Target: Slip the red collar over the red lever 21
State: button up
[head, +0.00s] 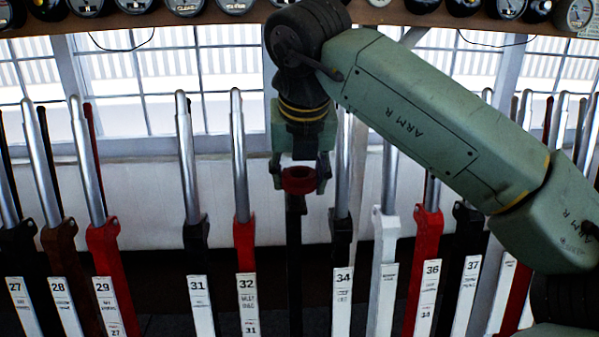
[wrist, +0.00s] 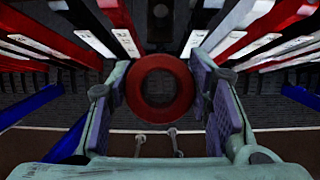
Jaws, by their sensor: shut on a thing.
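The red collar (head: 299,181) is a thick ring held between the fingertips of my gripper (head: 301,168). My gripper points down and is shut on the collar. In the wrist view the collar (wrist: 134,90) shows as a full ring with a dark, empty opening, with a finger on each side. No lever passes through it. No label 21 is readable in either view, so I cannot pick out red lever 21. In the head view the collar is in front of the row, between levers 32 and 34.
Red lever 32 (head: 239,160) and black lever 31 (head: 187,160) stand left of my gripper; lever 34 (head: 342,250) stands close right. Red levers 29 (head: 103,250) and 36 (head: 427,240) stand further out. Gauges (head: 235,5) line a shelf above. Windows are behind.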

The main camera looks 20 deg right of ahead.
jog(key=w, duration=0.1)
jog(key=w+d+p, duration=0.1)
jog(key=w, duration=0.1)
jog(key=w+p, duration=0.1)
jog(key=w, duration=0.1)
jog(key=shift+d+f, duration=0.2)
jog(key=shift+d, duration=0.05)
jog(key=shift+w+d+f+p, duration=0.1)
jog(key=shift+w+d, duration=0.05)
jog(key=shift+w, duration=0.45)
jog(key=shift+w+d+f+p, duration=0.1)
jog(key=shift+w+d, duration=0.1)
jog(key=shift+w, duration=0.35)
jog(key=shift+w+d+f+p, duration=0.1)
jog(key=shift+w+d, duration=0.05)
jog(key=shift+w, duration=0.45)
jog(key=shift+w, duration=0.1)
jog(key=shift+f+b, duration=0.25)
jog(key=shift+b, duration=0.1)
jog(key=shift+f+b, duration=2.75)
jog(key=shift+f, duration=0.35)
jog(key=shift+f, duration=0.1)
jog(key=o, duration=1.2)
jog(key=shift+c, duration=0.2)
jog(key=shift+o, duration=0.9)
